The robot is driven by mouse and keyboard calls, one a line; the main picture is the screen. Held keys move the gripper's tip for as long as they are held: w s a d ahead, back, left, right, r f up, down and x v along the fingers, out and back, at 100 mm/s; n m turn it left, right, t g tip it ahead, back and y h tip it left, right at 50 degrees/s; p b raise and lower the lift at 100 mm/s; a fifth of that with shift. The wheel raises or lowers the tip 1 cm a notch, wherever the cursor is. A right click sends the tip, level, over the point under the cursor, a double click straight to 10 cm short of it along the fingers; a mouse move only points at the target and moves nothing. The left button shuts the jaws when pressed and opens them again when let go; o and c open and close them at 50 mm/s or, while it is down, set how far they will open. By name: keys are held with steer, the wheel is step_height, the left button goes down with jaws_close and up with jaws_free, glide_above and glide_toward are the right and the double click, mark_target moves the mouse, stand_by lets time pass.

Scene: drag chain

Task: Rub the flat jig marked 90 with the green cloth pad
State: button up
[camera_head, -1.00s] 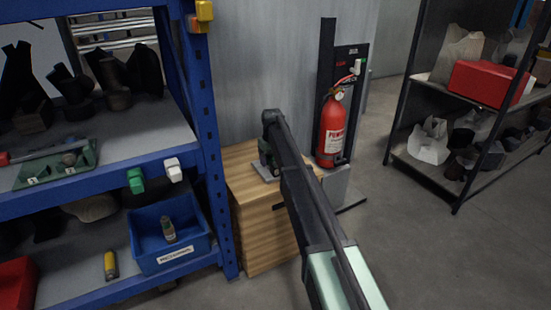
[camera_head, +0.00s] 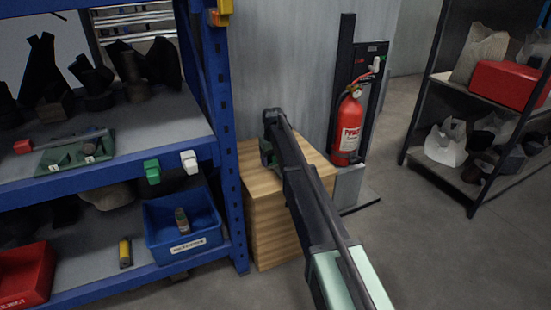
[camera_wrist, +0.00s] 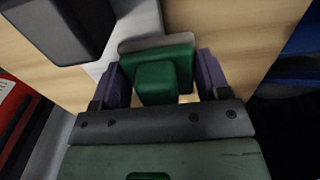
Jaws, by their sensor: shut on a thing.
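My gripper (camera_head: 267,152) is over the top of a wooden cabinet (camera_head: 271,232), near its back left part. In the wrist view my gripper (camera_wrist: 157,72) has its two purple fingers shut on the green cloth pad (camera_wrist: 157,84), one on each side. The pad has a raised block on its back. A pale grey flat piece (camera_wrist: 150,43), which looks like the flat jig, shows just past the pad's far edge. The pad hides part of it, and I cannot tell whether they touch. No mark 90 can be read. My arm hides much of the cabinet top in the head view.
A blue shelf rack (camera_head: 217,130) stands close on the left, holding a green board (camera_head: 75,154) and a blue bin (camera_head: 183,226). A red fire extinguisher (camera_head: 348,130) stands behind right of the cabinet. A dark rack (camera_head: 435,105) is at far right. Floor between is clear.

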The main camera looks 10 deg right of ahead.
steer(key=shift+r+p, duration=2.95)
step_height(320, 180, up, 3)
steer(key=p, duration=0.3)
steer(key=shift+r, duration=0.15)
